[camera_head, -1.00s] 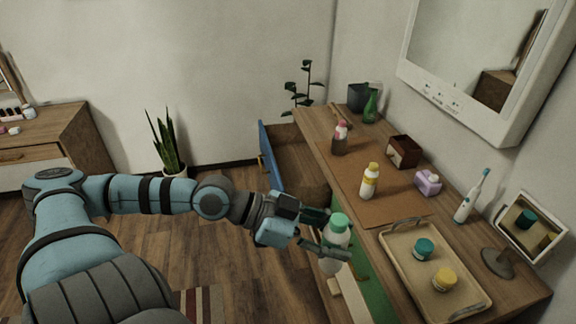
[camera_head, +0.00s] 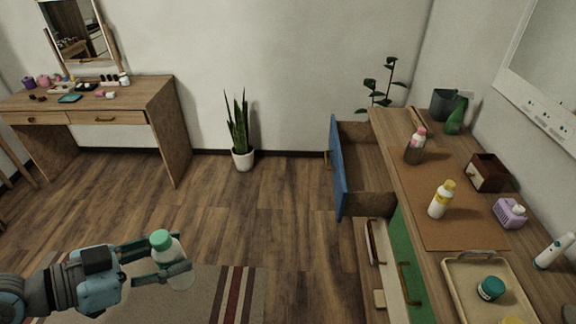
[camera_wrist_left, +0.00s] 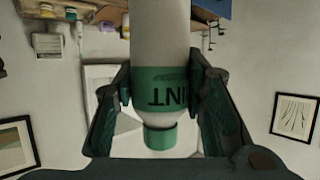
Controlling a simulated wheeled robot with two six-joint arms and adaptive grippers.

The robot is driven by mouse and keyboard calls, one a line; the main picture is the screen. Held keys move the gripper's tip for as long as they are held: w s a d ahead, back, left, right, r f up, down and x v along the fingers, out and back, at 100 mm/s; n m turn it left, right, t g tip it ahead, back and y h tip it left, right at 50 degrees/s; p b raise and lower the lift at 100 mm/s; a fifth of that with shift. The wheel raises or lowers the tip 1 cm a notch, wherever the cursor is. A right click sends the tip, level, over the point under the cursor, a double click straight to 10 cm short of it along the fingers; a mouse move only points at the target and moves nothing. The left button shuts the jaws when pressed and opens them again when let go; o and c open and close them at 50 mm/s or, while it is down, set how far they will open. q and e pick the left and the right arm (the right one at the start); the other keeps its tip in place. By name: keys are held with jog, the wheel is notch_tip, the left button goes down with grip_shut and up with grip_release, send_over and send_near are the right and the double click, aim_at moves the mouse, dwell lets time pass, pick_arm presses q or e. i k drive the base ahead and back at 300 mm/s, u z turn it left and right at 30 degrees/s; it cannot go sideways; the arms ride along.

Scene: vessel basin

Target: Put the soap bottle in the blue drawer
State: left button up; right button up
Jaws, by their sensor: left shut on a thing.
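My left gripper (camera_head: 172,256) is shut around a white bottle with a green cap (camera_head: 160,240), at the lower left of the head view, above the floor and rug and well apart from the cabinet. In the left wrist view the bottle (camera_wrist_left: 160,45) sits between both fingers, with a green label whose visible letters read "INT". No label names it as soap. The blue drawer (camera_head: 338,170) stands pulled open at the cabinet's far left end. Part of its wooden inside shows, and no object is visible there. My right gripper is not in view.
On the cabinet top stand a yellow-capped bottle (camera_head: 440,200), a pink-capped bottle (camera_head: 415,148) and a tray (camera_head: 452,279). A green drawer front (camera_head: 405,262) is below. A potted plant (camera_head: 238,130) stands by the wall. The floor before the blue drawer is clear.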

aim_at(358, 161)
jog(key=u, duration=0.2)
jog(key=i, duration=1.95)
jog(key=z, duration=2.85)
